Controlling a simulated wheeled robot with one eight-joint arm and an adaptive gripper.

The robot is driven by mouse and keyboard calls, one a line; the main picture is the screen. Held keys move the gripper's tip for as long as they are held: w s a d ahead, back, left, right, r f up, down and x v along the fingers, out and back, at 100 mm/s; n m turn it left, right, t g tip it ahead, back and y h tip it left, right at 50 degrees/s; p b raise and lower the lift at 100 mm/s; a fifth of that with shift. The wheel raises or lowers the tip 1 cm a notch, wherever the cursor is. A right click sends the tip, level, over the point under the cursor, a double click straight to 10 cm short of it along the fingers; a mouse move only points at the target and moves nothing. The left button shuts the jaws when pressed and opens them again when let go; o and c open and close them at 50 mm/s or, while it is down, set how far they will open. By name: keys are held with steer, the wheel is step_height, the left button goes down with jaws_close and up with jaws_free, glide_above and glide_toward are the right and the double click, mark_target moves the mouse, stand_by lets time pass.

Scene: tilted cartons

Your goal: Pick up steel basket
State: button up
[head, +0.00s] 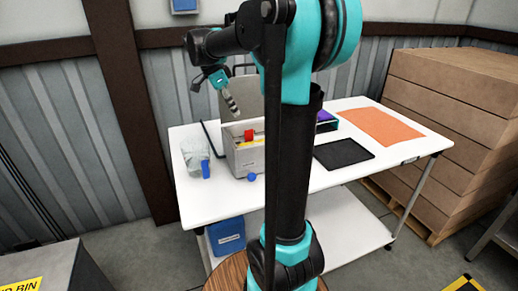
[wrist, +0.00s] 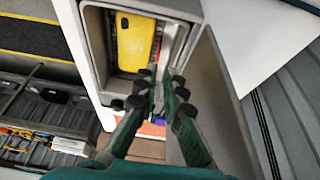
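I cannot make out a steel basket for certain in either view. A grey open box (head: 245,160) with its lid up stands on the white table and holds red and yellow items. In the wrist view the box (wrist: 95,40) lies ahead of my gripper, with a yellow item (wrist: 135,42) inside. My gripper (wrist: 160,82) is empty, with a gap between its fingers. In the head view my gripper (head: 231,103) hangs above the box, near its raised lid, apart from the contents. My arm hides part of the table.
The white table (head: 190,190) also holds a clear bag-like thing (head: 195,158), a blue item (head: 206,169), a blue ball (head: 252,177), a black mat (head: 343,153) and an orange mat (head: 381,126). Stacked cartons (head: 455,110) stand right. A blue container (head: 226,235) is below.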

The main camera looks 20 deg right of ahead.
mark_target(246, 130)
steer(key=x, duration=1.1)
steer(key=shift+s+d+f, duration=0.1)
steer(key=shift+d+f, duration=0.05)
jaws_close()
